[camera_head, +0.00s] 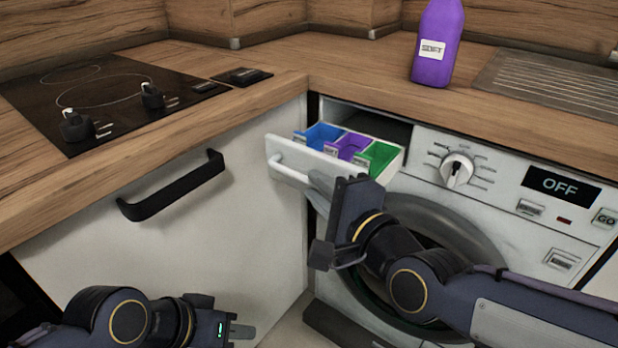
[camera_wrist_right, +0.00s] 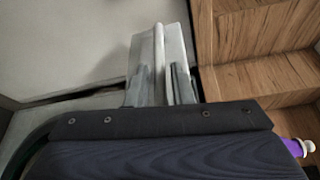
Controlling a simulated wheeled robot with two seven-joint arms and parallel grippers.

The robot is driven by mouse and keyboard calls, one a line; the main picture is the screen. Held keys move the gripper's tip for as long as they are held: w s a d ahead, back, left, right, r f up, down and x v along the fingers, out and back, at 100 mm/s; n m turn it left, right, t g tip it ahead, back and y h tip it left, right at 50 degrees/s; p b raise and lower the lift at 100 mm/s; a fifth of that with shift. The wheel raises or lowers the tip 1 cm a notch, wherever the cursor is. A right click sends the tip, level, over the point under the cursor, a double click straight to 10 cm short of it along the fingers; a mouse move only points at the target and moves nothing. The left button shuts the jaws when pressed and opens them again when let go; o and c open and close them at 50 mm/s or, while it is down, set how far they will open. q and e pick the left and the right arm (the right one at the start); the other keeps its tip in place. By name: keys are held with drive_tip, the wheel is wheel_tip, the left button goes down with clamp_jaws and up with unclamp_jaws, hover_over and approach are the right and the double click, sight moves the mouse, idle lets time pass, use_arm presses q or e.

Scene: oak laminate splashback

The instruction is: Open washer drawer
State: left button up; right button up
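The washer drawer (camera_head: 400,162) is pulled out of the washing machine's top left, showing blue, purple and green compartments. Its white bar handle (camera_head: 290,172) is on the front; it also shows in the right wrist view (camera_wrist_right: 159,50). My right gripper (camera_head: 322,185) is at the right end of the handle, its fingertips partly hidden in the head view. In the right wrist view my right gripper (camera_wrist_right: 160,85) has its fingers apart, one on each side of the handle, with gaps visible. My left gripper (camera_head: 242,331) is low at the left, away from the drawer; its finger opening is unclear.
The washing machine (camera_head: 500,205) has a dial, an OFF display and a round door partly behind my right arm. A white cabinet door (camera_head: 230,235) with a black handle (camera_head: 175,188) stands left of the drawer. A purple bottle (camera_head: 437,45) and a hob (camera_head: 100,95) are on the worktop.

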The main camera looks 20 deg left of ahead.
drive_tip(key=shift+v, duration=1.95)
drive_tip(key=d+f+n+g+h, duration=0.1)
drive_tip(key=d+f+n+h, duration=0.35)
drive_tip(key=d, duration=1.05)
drive_tip(key=s+d+f+n+g+h, duration=0.4)
drive_tip(key=s+d+f+g, duration=0.1)
drive_tip(key=s+d+f, duration=0.85)
wheel_tip(320, 180, up, 36)
drive_tip(key=p, duration=3.5)
drive_tip(key=shift+s+p, duration=0.2)
drive_tip(key=shift+p, duration=0.2)
